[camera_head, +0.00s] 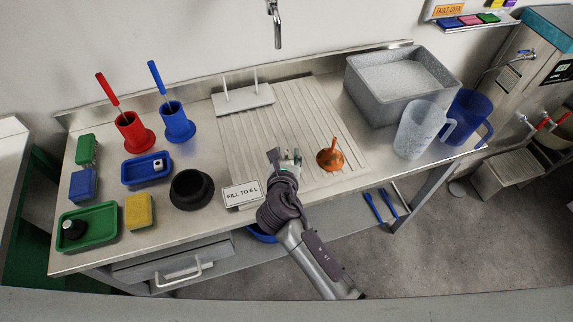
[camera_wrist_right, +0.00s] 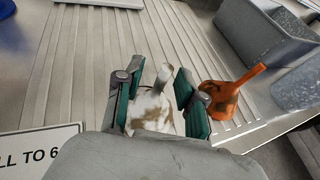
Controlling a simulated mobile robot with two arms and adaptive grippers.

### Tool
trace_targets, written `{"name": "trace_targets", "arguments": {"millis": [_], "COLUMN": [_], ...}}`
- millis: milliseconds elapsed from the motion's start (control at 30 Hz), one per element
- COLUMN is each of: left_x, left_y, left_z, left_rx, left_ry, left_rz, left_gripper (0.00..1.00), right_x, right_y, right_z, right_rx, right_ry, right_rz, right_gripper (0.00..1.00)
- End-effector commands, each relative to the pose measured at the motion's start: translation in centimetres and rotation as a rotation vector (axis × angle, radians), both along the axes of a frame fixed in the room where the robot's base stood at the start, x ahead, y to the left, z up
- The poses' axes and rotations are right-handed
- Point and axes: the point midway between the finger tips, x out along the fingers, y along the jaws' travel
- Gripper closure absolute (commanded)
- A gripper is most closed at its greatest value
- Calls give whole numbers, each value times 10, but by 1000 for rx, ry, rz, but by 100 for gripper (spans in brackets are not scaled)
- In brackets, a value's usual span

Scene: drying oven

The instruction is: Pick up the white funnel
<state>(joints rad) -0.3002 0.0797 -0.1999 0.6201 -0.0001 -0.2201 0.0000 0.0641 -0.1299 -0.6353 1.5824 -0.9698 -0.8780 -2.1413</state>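The white funnel, with brown stains, lies between the fingers of my right gripper in the right wrist view (camera_wrist_right: 152,108). In the head view only a small pale part of the funnel (camera_head: 289,164) shows, the rest hidden by the gripper. My right gripper (camera_head: 285,157) is low over the ribbed draining board. In the right wrist view, the gripper (camera_wrist_right: 160,70) is open, one finger on each side of the funnel; I cannot tell whether either finger touches it. My left gripper is not in view.
An orange funnel (camera_head: 330,159) stands close to the right of the gripper. A sign reading "FILL TO 6 L" (camera_head: 242,194) and a black ring-shaped holder (camera_head: 191,189) are to the left. A grey basin (camera_head: 361,92) and a speckled jug (camera_head: 413,130) stand farther right.

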Motion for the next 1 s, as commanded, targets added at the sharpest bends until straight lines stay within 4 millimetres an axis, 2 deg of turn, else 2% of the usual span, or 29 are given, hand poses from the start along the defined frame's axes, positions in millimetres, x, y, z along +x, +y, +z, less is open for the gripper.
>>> {"name": "trace_targets", "arguments": {"millis": [67,200,300,633,767,867,1000], "left_x": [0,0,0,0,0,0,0], "left_y": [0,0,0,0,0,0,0], "left_z": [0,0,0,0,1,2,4], "left_rx": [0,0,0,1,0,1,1], "left_ry": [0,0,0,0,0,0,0], "left_rz": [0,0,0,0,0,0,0], "left_gripper": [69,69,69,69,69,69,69], "right_x": [0,-1,-1,-1,0,0,0], "right_y": [0,0,0,0,0,0,1], "right_z": [0,0,0,1,6,17,41], "right_rx": [0,0,0,0,1,1,3], "right_ry": [0,0,0,0,-1,-3,-5], "right_rz": [0,0,0,0,0,1,0], "right_gripper": [65,88,100,100,100,100,100]}}
